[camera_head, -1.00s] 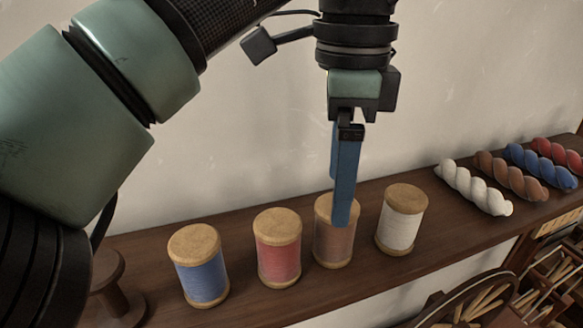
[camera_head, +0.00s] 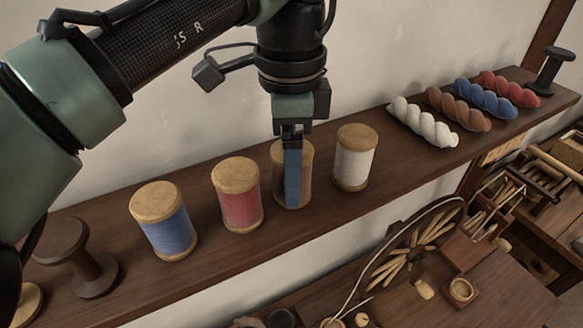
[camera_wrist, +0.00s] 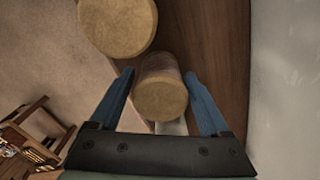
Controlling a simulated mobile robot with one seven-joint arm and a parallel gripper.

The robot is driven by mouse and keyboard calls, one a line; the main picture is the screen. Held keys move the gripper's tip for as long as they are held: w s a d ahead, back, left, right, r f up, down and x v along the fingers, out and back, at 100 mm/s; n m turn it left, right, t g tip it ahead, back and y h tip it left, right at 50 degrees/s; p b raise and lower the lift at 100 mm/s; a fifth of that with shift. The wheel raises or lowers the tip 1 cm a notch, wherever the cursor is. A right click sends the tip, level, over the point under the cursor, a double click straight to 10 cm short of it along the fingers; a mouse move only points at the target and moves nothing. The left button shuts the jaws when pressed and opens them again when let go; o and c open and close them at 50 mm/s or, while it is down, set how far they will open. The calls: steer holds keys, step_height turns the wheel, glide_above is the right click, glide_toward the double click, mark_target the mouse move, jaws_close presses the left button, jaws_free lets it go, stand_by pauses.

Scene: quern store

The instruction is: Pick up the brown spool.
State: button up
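The brown spool (camera_head: 279,184) stands upright on the dark wooden shelf (camera_head: 330,212), between the red spool (camera_head: 239,196) and the white spool (camera_head: 355,160). My gripper (camera_head: 292,204) points down at it, and a blue finger covers much of its front in the head view. In the wrist view, the brown spool's pale wooden end (camera_wrist: 160,99) lies between the two blue fingers of my gripper (camera_wrist: 160,74). The fingers are open, one on each side of the spool. I cannot tell whether either finger touches it.
A blue spool (camera_head: 166,222) and a dark empty bobbin (camera_head: 80,255) stand to the left. Several twisted skeins lie to the right, the white one (camera_head: 422,122) nearest. The wall is close behind the shelf. A spoked wheel (camera_head: 412,245) stands below.

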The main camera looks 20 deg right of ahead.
steer(key=shift+r, duration=0.1)
steer(key=c, duration=1.1)
